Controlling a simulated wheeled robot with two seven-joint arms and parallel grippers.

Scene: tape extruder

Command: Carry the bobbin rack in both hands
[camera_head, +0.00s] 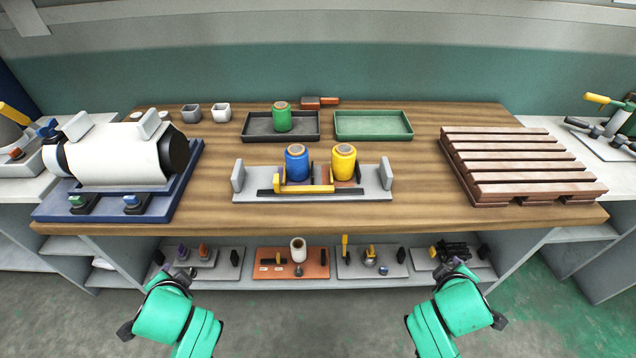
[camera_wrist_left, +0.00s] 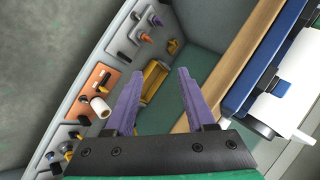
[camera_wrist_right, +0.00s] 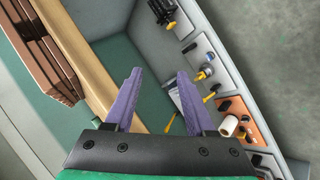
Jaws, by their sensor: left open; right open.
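The bobbin rack (camera_head: 312,196) is a light grey tray with an upright plate at each end, standing on the wooden table near its front edge. A blue bobbin (camera_head: 297,162) and a yellow bobbin (camera_head: 343,162) stand upright on it, with a yellow bar in front of the blue one. My left gripper (camera_wrist_left: 158,88) is open and empty, in front of the table and below its top, left of the rack. My right gripper (camera_wrist_right: 158,90) is open and empty, in front of the table to the right of the rack. In the head view the gripper fingers are mostly hidden.
A white roller machine (camera_head: 118,160) stands on a blue base at left. A slatted brown pallet (camera_head: 520,165) lies at right. Behind are a black tray (camera_head: 257,133) with a green bobbin (camera_head: 282,117) and a green tray (camera_head: 372,124). A shelf with tools runs below.

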